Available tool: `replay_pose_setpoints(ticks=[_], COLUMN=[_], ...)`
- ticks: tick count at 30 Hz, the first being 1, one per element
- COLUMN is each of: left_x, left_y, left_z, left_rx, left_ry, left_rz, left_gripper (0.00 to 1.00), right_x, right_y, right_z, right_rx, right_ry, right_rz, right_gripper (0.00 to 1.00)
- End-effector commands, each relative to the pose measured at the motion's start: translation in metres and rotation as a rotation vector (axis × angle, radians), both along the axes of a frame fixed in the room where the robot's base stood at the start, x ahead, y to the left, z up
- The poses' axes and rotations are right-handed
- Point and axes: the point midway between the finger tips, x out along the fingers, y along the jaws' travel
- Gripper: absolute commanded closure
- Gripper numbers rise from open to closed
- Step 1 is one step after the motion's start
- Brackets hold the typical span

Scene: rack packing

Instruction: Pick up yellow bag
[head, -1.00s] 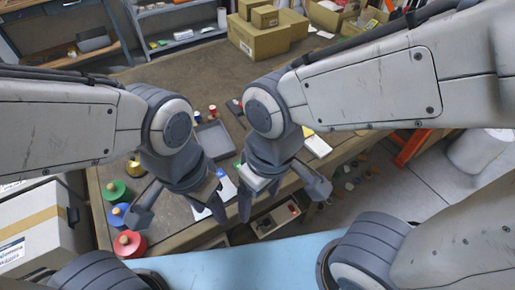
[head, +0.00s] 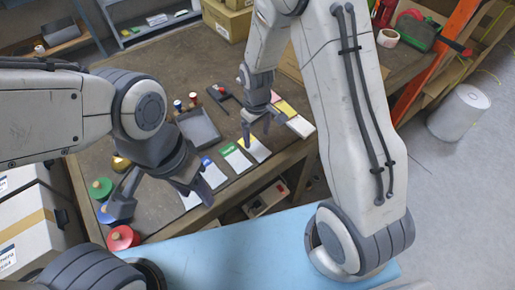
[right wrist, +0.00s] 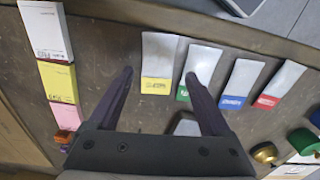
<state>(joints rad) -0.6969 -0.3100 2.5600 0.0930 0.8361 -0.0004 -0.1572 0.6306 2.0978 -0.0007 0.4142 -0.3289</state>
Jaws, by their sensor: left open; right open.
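The yellow bag (head: 257,150) is a white pouch with a yellow label, lying flat on the brown table near its front edge. In the right wrist view the yellow bag (right wrist: 161,60) appears between the open fingers, with its label toward the gripper. My right gripper (head: 264,132) is open and empty, pointing down above the table by this bag. Its two fingers also show in the right wrist view (right wrist: 158,80). My left gripper (head: 163,205) is open and empty over the table's front left, partly covering the bags there.
Beside the yellow bag lie a green-labelled bag (right wrist: 201,70), a blue-labelled bag (right wrist: 241,84) and a red-labelled bag (right wrist: 280,86). On the other side are white (right wrist: 46,31), yellow (right wrist: 58,82) and pink boxes. A grey tray (head: 199,128) and colored spools stand farther left.

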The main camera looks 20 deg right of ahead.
Motion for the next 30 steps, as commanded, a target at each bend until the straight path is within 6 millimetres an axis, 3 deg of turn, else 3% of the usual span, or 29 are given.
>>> replay_pose_setpoints(ticks=[8,16,25,26,30], left_x=[0.000,0.000,0.000,0.000,0.000], left_y=[0.000,0.000,0.000,0.000,0.000], left_z=[0.004,0.011,0.011,0.011,0.011], left_rx=[0.000,0.000,0.000,0.000,0.000], left_ry=[0.000,0.000,0.000,0.000,0.000], left_rz=[0.000,0.000,0.000,0.000,0.000], left_gripper=[0.50,0.50,0.50,0.50,0.50], right_x=[0.000,0.002,0.003,0.003,0.002], right_y=[-0.001,-0.002,-0.002,-0.002,-0.002], right_z=[-0.022,-0.059,-0.065,-0.065,-0.065], right_rx=[-0.001,-0.001,0.000,0.000,0.000], right_ry=[0.003,0.003,-0.001,-0.001,-0.001], right_rz=[-0.001,-0.001,-0.001,-0.001,-0.001], right_gripper=[0.18,0.18,0.18,0.21,0.75])
